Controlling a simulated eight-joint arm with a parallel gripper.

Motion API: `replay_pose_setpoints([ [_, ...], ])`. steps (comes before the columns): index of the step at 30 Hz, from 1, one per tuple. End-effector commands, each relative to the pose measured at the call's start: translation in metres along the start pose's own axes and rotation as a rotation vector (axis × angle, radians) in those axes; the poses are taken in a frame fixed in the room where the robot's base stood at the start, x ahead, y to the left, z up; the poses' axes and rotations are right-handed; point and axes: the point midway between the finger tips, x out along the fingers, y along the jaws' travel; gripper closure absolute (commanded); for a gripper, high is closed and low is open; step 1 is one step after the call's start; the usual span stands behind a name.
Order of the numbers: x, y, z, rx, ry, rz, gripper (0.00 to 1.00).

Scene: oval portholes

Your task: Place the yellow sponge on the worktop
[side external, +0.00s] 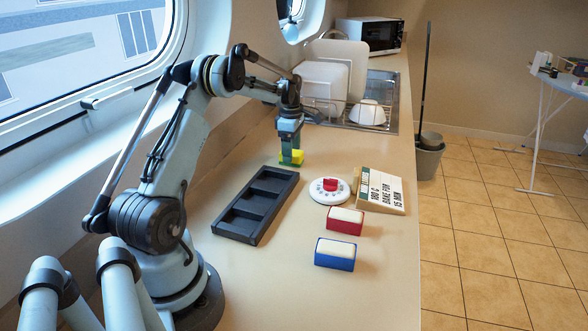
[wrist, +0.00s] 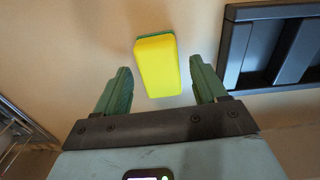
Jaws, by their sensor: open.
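The yellow sponge (side external: 298,157) has a green layer along one edge and appears to rest on the worktop (side external: 370,290), beyond the dark tray. In the wrist view the sponge (wrist: 158,66) lies between my two open fingers, with a gap on each side. My gripper (side external: 291,160) points down at the sponge and hides part of it in the side view. In the wrist view my gripper (wrist: 160,66) is open and holds nothing.
A dark tray with three compartments (side external: 238,222) lies nearer the camera. Right of it are a white dial with a red knob (side external: 330,190), a lettered sign (side external: 381,191), a red block (side external: 345,221) and a blue block (side external: 335,254). A dish rack (side external: 384,118) stands behind.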

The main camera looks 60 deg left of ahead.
Motion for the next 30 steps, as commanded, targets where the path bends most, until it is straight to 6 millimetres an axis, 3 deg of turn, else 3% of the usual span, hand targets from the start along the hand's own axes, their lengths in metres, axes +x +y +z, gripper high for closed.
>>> replay_pose_setpoints([
  [7,-0.013,0.0,0.0,0.0,0.0,0.0,0.29],
  [21,-0.1,0.0,0.0,0.0,0.0,0.0,0.29],
  [30,-0.124,-0.001,0.002,0.013,0.0,0.003,0.29],
])
